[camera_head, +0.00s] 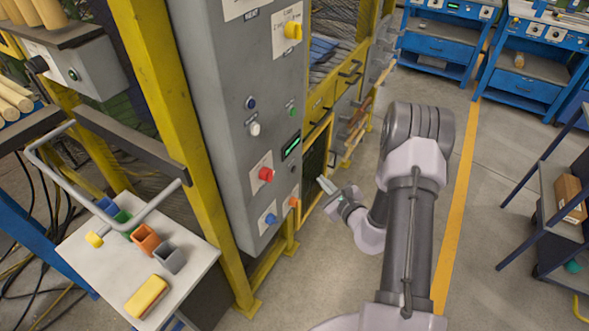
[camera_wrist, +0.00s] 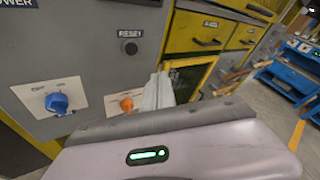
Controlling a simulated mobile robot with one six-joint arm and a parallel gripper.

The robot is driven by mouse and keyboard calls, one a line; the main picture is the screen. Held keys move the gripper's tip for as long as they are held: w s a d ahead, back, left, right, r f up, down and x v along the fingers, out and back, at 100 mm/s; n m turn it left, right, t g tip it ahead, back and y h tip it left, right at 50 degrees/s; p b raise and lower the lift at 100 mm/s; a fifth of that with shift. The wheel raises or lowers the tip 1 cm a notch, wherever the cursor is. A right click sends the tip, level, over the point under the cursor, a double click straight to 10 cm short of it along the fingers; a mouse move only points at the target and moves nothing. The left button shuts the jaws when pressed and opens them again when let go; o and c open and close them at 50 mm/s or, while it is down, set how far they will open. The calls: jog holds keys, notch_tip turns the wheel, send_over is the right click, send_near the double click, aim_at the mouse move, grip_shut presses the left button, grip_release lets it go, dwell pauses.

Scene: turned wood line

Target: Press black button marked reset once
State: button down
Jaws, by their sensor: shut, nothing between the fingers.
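The black button (camera_wrist: 130,48) is a small round dark button on the grey panel, directly under a label reading RESET, in the upper middle of the wrist view. I cannot make it out clearly in the head view. My gripper (camera_head: 323,183) is shut and empty, in front of the panel's right edge in the head view. In the wrist view my gripper (camera_wrist: 160,78) has its fingertips below and to the right of the black button in the picture. The button is unobstructed there; I cannot tell the exact gap to the panel.
The grey control panel (camera_head: 222,110) carries an orange knob (camera_wrist: 127,104), a blue knob (camera_wrist: 57,103), a red button (camera_head: 266,174) and a yellow switch (camera_head: 293,31). A yellow post (camera_head: 165,110) stands to its left.

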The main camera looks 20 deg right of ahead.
jog(key=w+a, duration=0.4)
jog(key=w, duration=0.1)
dwell(2.1)
jog(key=shift+w+a, duration=0.2)
jog(key=shift+w, duration=0.1)
jog(key=shift+w+a, duration=0.2)
jog(key=shift+w, duration=0.1)
dwell(0.5)
dwell(0.4)
jog(key=shift+s+d, duration=0.45)
jog(key=shift+s, duration=0.2)
jog(key=s+d, duration=0.1)
jog(key=s, duration=0.1)
jog(key=s+d, duration=0.2)
jog(key=shift+b, duration=0.35)
